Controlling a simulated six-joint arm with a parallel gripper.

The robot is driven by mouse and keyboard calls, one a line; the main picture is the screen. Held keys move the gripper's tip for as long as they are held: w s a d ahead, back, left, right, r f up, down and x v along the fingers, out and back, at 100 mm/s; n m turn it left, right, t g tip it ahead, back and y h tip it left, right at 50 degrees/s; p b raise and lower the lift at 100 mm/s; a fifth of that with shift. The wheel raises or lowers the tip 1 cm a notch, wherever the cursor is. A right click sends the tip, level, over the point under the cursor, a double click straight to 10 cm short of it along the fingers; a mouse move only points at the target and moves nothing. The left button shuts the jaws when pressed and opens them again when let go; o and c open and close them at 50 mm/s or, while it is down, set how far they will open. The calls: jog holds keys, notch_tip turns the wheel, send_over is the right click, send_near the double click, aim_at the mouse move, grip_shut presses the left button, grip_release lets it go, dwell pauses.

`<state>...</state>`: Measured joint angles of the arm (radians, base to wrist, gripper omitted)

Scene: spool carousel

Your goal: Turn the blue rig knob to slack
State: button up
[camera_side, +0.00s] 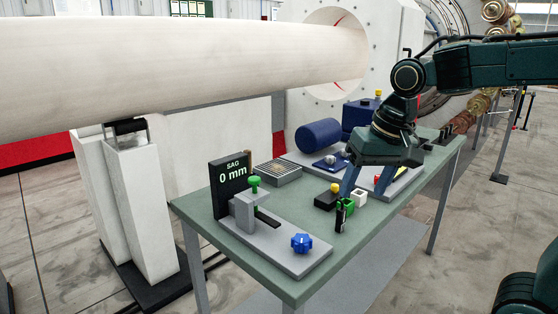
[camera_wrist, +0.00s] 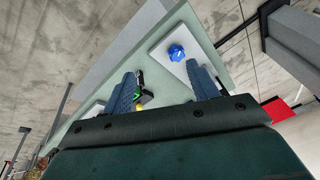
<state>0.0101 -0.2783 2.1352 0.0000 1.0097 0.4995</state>
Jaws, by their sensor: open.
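The blue rig knob (camera_side: 302,243) is a scalloped knob on the front right end of a grey base plate (camera_side: 275,250) on the table. In the wrist view the knob (camera_wrist: 177,53) shows beyond my fingertips, between their lines, on its pale plate. I cannot read any slack marking beside it. My gripper (camera_side: 352,182) points down over the table, behind and to the right of the knob, apart from it. In the wrist view its two blue fingers (camera_wrist: 165,78) are spread with nothing held between them.
A black display (camera_side: 232,180) reads "SAG 0 mm" beside a grey post with a green knob (camera_side: 255,181). A green-and-black item (camera_side: 343,213) stands close to my fingers, near a yellow-topped black box (camera_side: 328,198) and a white block (camera_side: 359,198). A blue cylinder (camera_side: 318,134) lies behind.

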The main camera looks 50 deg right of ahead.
jog(key=w+f+m+g, duration=0.2)
jog(key=w+f+m, duration=0.15)
jog(key=w, duration=0.55)
jog(key=m+g, duration=0.1)
jog(key=m, duration=0.3)
send_over(302, 238)
notch_tip(302, 238, down, 4)
jog(key=shift+r, duration=0.2)
jog(key=shift+f, duration=6.85)
jog(key=c, duration=1)
